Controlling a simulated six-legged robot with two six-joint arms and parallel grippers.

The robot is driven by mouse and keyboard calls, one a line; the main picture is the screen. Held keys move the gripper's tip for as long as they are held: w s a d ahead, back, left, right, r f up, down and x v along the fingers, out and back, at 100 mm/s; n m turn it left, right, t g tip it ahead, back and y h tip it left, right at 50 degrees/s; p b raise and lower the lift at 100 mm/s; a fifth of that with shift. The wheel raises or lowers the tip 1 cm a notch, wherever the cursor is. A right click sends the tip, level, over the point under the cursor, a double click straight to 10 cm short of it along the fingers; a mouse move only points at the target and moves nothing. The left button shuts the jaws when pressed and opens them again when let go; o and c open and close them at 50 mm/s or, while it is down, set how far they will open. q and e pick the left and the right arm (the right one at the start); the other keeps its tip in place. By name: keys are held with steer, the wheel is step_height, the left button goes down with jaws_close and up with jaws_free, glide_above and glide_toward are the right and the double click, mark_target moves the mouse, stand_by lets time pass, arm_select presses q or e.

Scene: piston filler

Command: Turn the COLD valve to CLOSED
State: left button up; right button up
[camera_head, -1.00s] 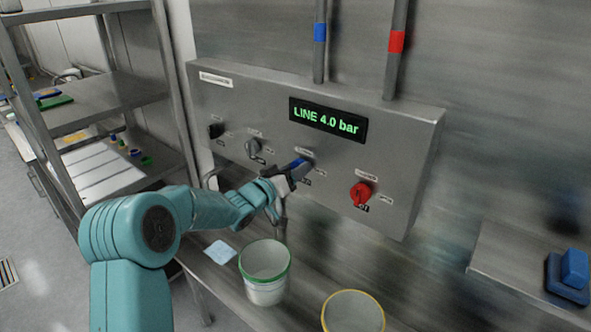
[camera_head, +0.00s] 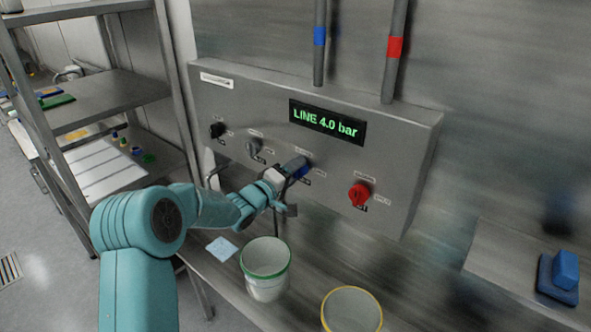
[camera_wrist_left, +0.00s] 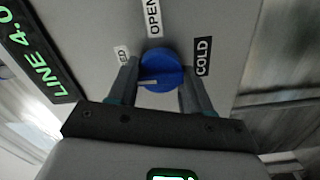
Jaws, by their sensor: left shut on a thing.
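The blue COLD valve knob (camera_head: 301,172) is on the front of the steel panel, partly hidden by my left gripper (camera_head: 294,168). In the left wrist view the round blue knob (camera_wrist_left: 161,70) sits between the two fingers of my left gripper (camera_wrist_left: 160,84), which is shut on it. A white mark on the knob points left in that view. The COLD label (camera_wrist_left: 203,57) is right of the knob, the OPEN label (camera_wrist_left: 153,18) is above it, and a label ending in "ED" (camera_wrist_left: 122,54) is partly hidden at upper left. My right gripper is not in view.
The display (camera_head: 327,121) reads "LINE 4.0 bar". A red knob (camera_head: 359,194) is to the right on the same panel; grey and black knobs (camera_head: 217,130) are to the left. A green-rimmed bucket (camera_head: 266,273) and a yellow-rimmed one (camera_head: 352,308) stand below.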

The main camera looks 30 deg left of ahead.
arm_select(q)
steer(key=shift+a+n, duration=0.25)
steer(key=shift+n, duration=0.25)
steer(key=o, duration=1)
steer(key=shift+s, duration=0.15)
steer(key=shift+o, duration=0.2)
steer(key=s+a+b, duration=0.1)
steer(key=s+b, duration=0.3)
steer(key=s, duration=1.2)
steer(key=shift+s+a, duration=0.15)
steer(key=shift+s, duration=0.05)
steer(key=shift+s, duration=0.1)
